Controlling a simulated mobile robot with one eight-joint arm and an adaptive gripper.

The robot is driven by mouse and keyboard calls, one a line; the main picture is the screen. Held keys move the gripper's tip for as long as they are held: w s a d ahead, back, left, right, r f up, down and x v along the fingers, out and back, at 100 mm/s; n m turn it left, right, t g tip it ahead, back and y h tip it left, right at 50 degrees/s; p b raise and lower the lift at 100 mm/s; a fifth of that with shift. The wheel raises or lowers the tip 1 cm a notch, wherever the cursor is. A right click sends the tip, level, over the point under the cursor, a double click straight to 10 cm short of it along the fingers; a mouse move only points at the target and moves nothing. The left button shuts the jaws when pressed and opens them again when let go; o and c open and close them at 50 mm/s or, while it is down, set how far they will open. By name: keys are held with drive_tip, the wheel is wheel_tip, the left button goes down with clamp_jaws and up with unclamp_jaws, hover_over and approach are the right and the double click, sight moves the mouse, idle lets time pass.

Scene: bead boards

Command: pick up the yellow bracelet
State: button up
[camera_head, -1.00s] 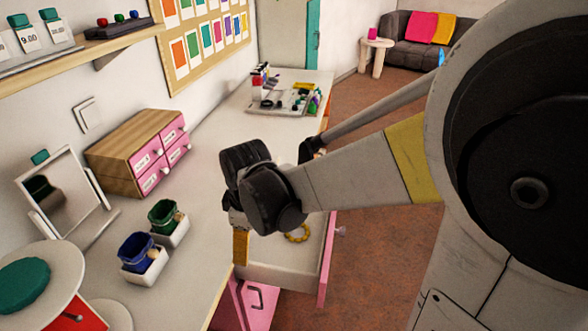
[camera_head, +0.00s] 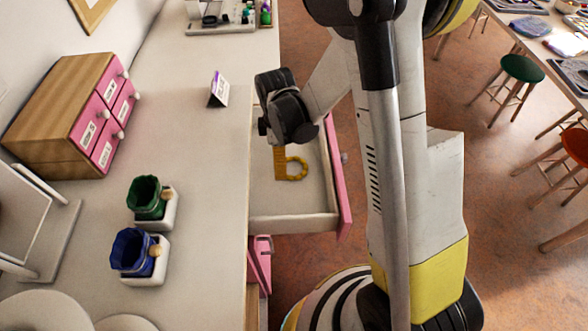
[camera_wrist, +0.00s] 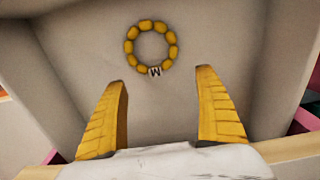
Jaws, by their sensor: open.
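The yellow bracelet (camera_wrist: 131,33) is a ring of yellow beads with one white bead marked with a dark letter. It lies flat on the floor of an open drawer (camera_head: 290,222). It also shows in the head view (camera_head: 297,175), partly hidden by my finger. My gripper (camera_wrist: 162,95) points down into the drawer with its two yellow fingers apart and nothing between them. In the wrist view the bracelet lies just beyond the fingertips. In the head view my gripper (camera_head: 281,162) is at the bracelet's left side.
The drawer's pale walls and pink front (camera_head: 342,190) surround my gripper.

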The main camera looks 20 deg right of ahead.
drive_tip(key=f+b, duration=0.2)
drive_tip(key=f, duration=0.3)
drive_tip(key=shift+w+d+b, duration=0.1)
drive_tip(key=shift+w+b, duration=0.25)
drive_tip(key=shift+b, duration=0.05)
drive_tip(key=c, duration=1.2)
